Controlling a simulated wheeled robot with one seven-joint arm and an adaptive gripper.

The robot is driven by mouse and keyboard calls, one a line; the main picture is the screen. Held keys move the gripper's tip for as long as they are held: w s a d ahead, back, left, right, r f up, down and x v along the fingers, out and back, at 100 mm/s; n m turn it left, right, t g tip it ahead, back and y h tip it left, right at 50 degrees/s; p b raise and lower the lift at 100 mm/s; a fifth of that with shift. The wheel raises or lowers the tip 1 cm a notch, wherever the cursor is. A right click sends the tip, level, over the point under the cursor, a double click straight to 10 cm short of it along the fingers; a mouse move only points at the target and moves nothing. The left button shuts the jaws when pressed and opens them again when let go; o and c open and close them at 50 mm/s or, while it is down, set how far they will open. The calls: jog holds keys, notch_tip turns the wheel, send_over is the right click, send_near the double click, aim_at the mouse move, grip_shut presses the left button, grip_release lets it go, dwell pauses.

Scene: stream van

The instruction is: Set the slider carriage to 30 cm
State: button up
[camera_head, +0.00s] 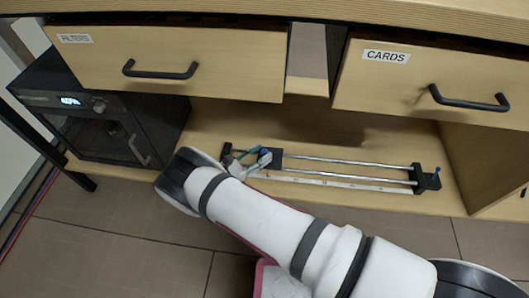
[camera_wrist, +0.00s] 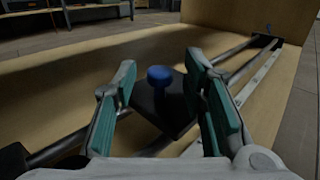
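The slider, two metal rails (camera_head: 345,160) with a pale scale strip (camera_head: 340,184) in front, lies on the wooden shelf under the drawers. Its dark carriage (camera_head: 274,161) is near the left end in the head view; the scale figures are too small to read. In the wrist view the carriage (camera_wrist: 168,118) is a dark plate on both rails with an upright blue knob (camera_wrist: 160,78). My gripper (camera_wrist: 160,70) is open, its teal-padded fingers on either side of the knob with visible gaps. In the head view my gripper (camera_head: 248,158) is low at the carriage.
Dark end blocks (camera_head: 425,178) bound the rails; the rails right of the carriage are clear. Above are the FILTERS drawer (camera_head: 180,55) and the CARDS drawer (camera_head: 430,85). A black appliance (camera_head: 100,110) stands at left. A wooden side wall (camera_head: 490,165) closes the right.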

jog(key=shift+x, duration=1.15)
grip_shut()
jog(key=shift+s+d, duration=0.1)
